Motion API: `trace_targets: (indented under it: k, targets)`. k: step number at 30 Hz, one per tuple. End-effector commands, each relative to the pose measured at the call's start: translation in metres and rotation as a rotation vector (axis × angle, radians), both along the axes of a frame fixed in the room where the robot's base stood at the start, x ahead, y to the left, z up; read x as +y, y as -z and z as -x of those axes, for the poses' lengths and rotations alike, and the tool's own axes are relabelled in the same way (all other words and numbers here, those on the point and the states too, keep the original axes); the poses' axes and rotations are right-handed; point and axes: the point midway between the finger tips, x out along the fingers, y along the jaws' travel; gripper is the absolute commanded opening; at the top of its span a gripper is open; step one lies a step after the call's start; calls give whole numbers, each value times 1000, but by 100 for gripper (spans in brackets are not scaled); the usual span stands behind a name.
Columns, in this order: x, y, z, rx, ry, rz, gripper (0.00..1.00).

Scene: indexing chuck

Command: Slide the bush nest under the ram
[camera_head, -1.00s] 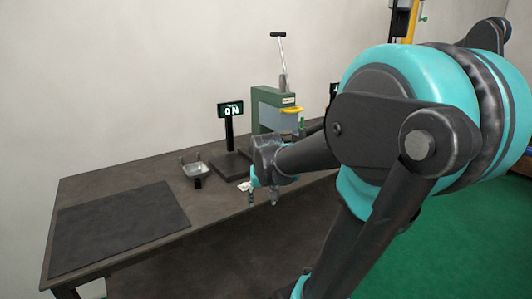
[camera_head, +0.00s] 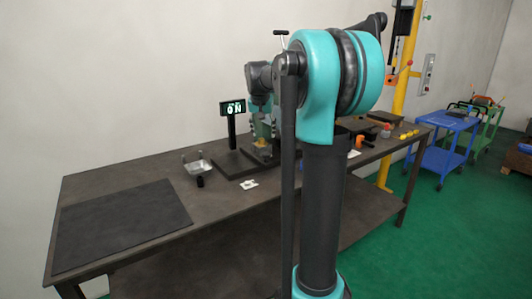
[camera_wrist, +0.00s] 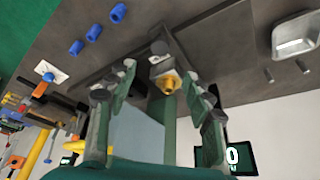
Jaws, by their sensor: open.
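The press stands on the bench, mostly hidden behind my arm in the head view; its lever tip (camera_head: 281,33) shows above. In the wrist view a brass-coloured part (camera_wrist: 168,84) of the press shows between my fingers, in front of its green frame. Just beyond it is a small grey block (camera_wrist: 160,62) on the dark base, perhaps the bush nest; I cannot tell for sure. My gripper (camera_wrist: 163,73) is open, its fingers apart on either side of the brass part. In the head view my gripper (camera_head: 264,128) is over the press area. No grip on anything shows.
A lit display (camera_head: 233,108) on a post stands left of the press. Several blue cylinders (camera_wrist: 93,32) lie on the bench. A dark mat (camera_head: 118,222) covers the bare left end.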

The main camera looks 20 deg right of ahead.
Motion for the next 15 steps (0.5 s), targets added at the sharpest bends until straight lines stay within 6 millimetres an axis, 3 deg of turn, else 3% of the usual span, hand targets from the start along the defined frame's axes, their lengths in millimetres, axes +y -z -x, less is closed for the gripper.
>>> trace_targets:
  k: [15]
  targets:
    - [-17,91,-33,0,0,0,52]
